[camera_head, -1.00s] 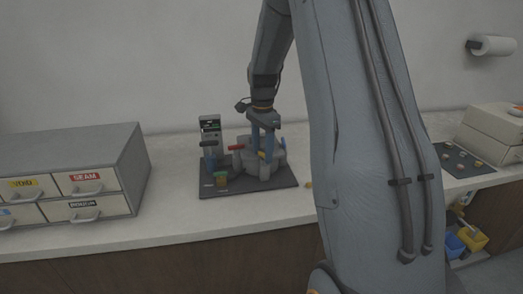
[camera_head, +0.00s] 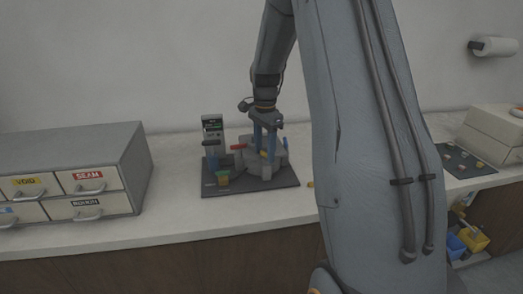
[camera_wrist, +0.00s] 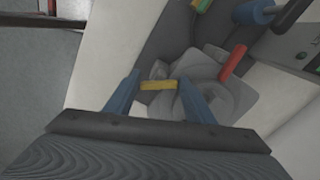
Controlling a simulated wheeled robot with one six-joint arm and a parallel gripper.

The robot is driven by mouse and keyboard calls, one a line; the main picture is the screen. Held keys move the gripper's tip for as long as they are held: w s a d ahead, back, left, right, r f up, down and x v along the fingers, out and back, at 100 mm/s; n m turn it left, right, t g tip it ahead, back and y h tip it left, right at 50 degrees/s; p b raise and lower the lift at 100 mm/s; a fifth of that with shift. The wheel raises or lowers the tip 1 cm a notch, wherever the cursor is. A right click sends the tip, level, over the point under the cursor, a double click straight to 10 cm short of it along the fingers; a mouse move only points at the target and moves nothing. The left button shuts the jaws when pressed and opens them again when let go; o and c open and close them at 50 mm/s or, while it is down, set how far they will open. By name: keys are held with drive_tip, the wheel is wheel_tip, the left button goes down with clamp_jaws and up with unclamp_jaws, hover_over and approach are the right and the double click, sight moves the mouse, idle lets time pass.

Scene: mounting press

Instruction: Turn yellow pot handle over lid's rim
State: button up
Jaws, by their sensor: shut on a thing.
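The mounting press is a grey rounded machine (camera_head: 279,157) on a dark mat on the counter; it also shows in the wrist view (camera_wrist: 215,95). The yellow pot handle (camera_wrist: 158,85) is a short yellow bar in the wrist view. My gripper (camera_wrist: 158,90) is shut on the yellow handle, with one blue finger at each end of it. In the head view my gripper (camera_head: 264,152) points down at the press, and the handle is small there. A red handle (camera_wrist: 233,63) sticks out beside the pot. The lid's rim is hard to make out.
A control post (camera_head: 212,135) with a small display stands behind the press at left. A grey drawer cabinet (camera_head: 120,160) stands farther left. The counter (camera_head: 175,200) between is clear.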

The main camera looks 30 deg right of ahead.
drive_tip(key=shift+w+d+r, duration=0.2)
drive_tip(key=shift+d, duration=0.4)
drive_tip(key=o, duration=1)
drive_tip(key=shift+s+a+f, duration=0.1)
drive_tip(key=shift+s, duration=0.15)
drive_tip(key=shift+a+r+p, duration=0.15)
drive_tip(key=shift+r+p, duration=2.7)
drive_tip(key=shift+r, duration=1.4)
